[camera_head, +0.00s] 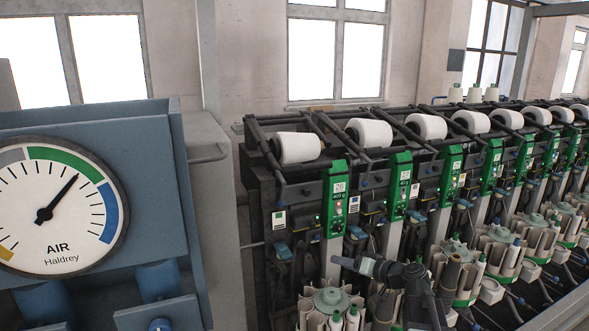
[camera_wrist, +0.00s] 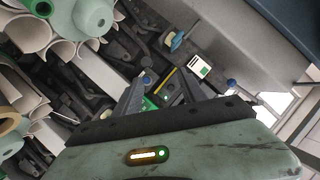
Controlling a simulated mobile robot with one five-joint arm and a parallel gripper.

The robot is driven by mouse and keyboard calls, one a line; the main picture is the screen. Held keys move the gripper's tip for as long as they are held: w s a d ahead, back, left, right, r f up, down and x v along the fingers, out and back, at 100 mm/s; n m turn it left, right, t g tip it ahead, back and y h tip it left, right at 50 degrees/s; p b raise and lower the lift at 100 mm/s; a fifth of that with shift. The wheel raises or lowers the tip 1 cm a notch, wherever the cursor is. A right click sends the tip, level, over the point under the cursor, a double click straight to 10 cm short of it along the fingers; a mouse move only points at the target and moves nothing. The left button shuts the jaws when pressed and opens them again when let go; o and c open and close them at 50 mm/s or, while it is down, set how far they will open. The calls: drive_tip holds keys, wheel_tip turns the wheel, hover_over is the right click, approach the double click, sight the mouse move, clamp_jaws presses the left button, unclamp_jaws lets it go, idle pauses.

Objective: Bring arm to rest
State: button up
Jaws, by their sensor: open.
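My arm (camera_head: 405,285) shows in the head view in front of the near winding units, dark and bent, reaching left. My gripper shows in the wrist view (camera_wrist: 163,90) with its two dark fingers spread apart. No held thing shows between the fingers. Behind them are dark machine parts with a yellow stripe and a green piece. I cannot tell how far the fingers are from these parts.
The cone winder's green-fronted units (camera_head: 337,198) run to the right, with white yarn cones (camera_head: 297,147) on top. Bobbin magazines (camera_head: 330,300) stand below. A blue cabinet with an AIR gauge (camera_head: 58,208) fills the left. A white label (camera_wrist: 201,66) shows in the wrist view.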

drive_tip(key=s+a+f+n+g+h, duration=0.3)
drive_tip(key=s+a+f+g, duration=0.3)
drive_tip(key=s+a+f, duration=0.4)
drive_tip(key=s+d+f+m+g+h, duration=0.3)
drive_tip(key=s+d+f+h, duration=0.3)
drive_tip(key=s+d, duration=0.5)
drive_tip(key=shift+f+g+h, duration=0.15)
drive_tip(key=shift+g+h, duration=0.15)
drive_tip(key=shift+g, duration=0.5)
drive_tip(key=shift+d, duration=0.15)
idle(0.5)
